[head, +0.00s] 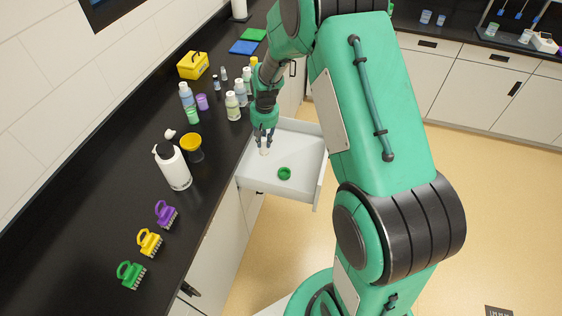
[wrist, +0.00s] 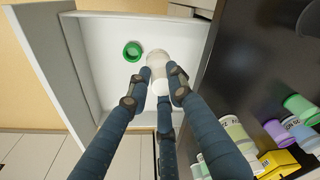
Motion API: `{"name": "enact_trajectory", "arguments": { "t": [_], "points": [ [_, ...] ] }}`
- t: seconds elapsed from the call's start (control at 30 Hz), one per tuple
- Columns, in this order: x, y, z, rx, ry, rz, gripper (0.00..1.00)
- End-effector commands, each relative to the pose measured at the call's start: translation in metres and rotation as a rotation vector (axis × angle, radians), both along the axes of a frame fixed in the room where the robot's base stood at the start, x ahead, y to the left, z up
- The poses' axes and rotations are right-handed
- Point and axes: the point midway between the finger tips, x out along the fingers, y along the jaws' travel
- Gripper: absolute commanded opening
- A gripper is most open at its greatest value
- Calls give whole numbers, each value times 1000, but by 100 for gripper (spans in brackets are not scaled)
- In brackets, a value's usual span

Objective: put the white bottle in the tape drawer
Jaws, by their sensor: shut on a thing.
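My gripper (head: 265,132) reaches down into the open white drawer (head: 307,142) from its counter side. Its fingers are shut on a small white bottle (head: 264,151), which also shows between the fingertips in the wrist view (wrist: 157,58). The fingers hide part of the bottle. I cannot tell whether the bottle touches the drawer floor. A green tape roll (head: 285,173) lies flat in the drawer, beside the bottle and apart from it; it also shows in the wrist view (wrist: 133,51).
The black counter (head: 95,200) runs alongside the drawer. Several small bottles and cups stand near its edge, with a larger white bottle (head: 173,166), a yellow funnel-like cup (head: 191,145) and coloured brushes (head: 150,242) nearer. The drawer floor around the tape is clear.

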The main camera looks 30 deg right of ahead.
Motion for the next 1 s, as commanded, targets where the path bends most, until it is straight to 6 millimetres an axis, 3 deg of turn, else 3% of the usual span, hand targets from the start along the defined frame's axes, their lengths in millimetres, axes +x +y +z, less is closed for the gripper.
{"name": "enact_trajectory", "arguments": {
  "t": [0.03, 0.2, 0.5, 0.73, 1.0],
  "points": [
    [-1, -18, -16, 1, 3, -30, 0],
    [-7, -75, -50, 7, 10, -121, 0],
    [-27, -161, -100, 15, 20, -265, 0],
    [-38, -194, -118, 20, 23, -320, 0],
    [-40, -199, -120, 20, 24, -330, 0]
  ]
}}
